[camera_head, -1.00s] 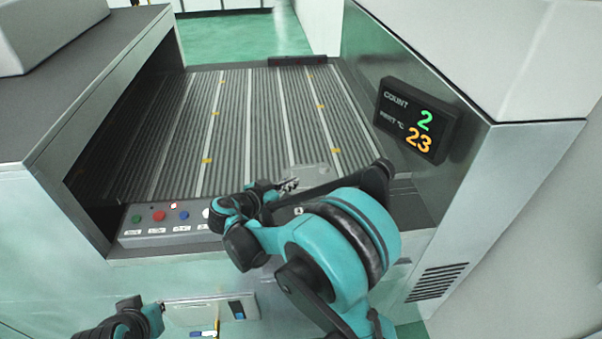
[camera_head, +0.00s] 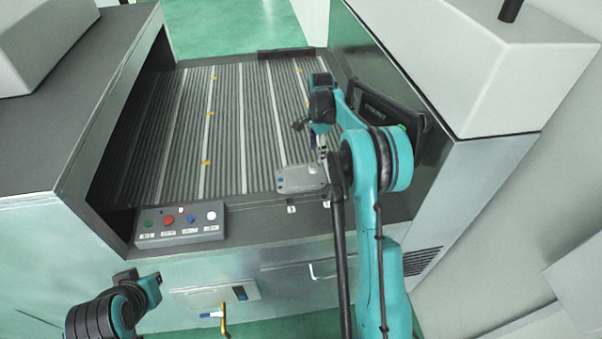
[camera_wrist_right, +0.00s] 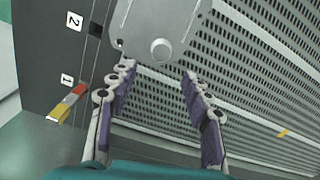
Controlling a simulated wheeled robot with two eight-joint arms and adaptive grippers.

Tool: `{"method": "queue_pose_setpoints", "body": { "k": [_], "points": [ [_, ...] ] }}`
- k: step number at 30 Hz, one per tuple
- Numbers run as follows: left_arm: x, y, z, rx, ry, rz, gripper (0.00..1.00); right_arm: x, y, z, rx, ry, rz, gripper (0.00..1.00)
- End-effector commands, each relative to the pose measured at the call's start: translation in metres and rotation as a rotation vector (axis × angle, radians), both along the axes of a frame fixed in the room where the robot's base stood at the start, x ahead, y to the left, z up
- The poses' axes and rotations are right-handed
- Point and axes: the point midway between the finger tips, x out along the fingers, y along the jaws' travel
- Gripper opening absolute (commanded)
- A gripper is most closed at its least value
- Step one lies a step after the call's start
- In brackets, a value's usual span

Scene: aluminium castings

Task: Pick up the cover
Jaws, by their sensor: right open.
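The cover (camera_head: 300,179) is a flat light-grey metal plate with rounded corners. It lies at the near right end of the ribbed conveyor bed, and my right arm stands just right of it. In the right wrist view the cover (camera_wrist_right: 165,28) shows at the top with a round boss and small holes; its far part is cut off. My right gripper (camera_head: 318,152) is above and close to the cover in the head view. In the wrist view the right gripper (camera_wrist_right: 157,76) is open and empty, its fingertips pointing towards the cover's near edge. My left gripper does not show; only part of that arm does.
A button box (camera_head: 180,223) sits at the bed's front left. Tall machine housings flank the ribbed bed (camera_head: 225,130). A dark display (camera_head: 372,108) on the right wall is partly behind my arm. A red-and-yellow marker (camera_wrist_right: 67,103) lies beside label 1.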

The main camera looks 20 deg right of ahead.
Motion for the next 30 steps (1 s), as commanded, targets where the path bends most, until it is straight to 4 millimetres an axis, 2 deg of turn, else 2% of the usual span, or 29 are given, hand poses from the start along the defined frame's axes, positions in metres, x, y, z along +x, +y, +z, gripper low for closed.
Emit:
{"method": "queue_pose_setpoints", "body": {
  "k": [13,22,23,28,30],
  "points": [
    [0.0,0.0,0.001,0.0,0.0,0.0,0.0,0.0,0.007,-0.062,-0.003,0.0,0.002,0.49],
    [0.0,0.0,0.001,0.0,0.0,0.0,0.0,0.0,0.007,-0.07,-0.004,0.0,0.002,0.49],
    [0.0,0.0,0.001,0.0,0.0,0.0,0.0,0.0,0.007,-0.07,-0.004,0.0,0.002,0.46],
    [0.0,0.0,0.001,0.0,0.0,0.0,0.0,0.0,0.007,-0.07,-0.004,0.0,0.002,0.02],
    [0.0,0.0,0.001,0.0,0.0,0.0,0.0,0.0,0.007,-0.07,-0.004,0.0,0.002,0.0]
  ]
}}
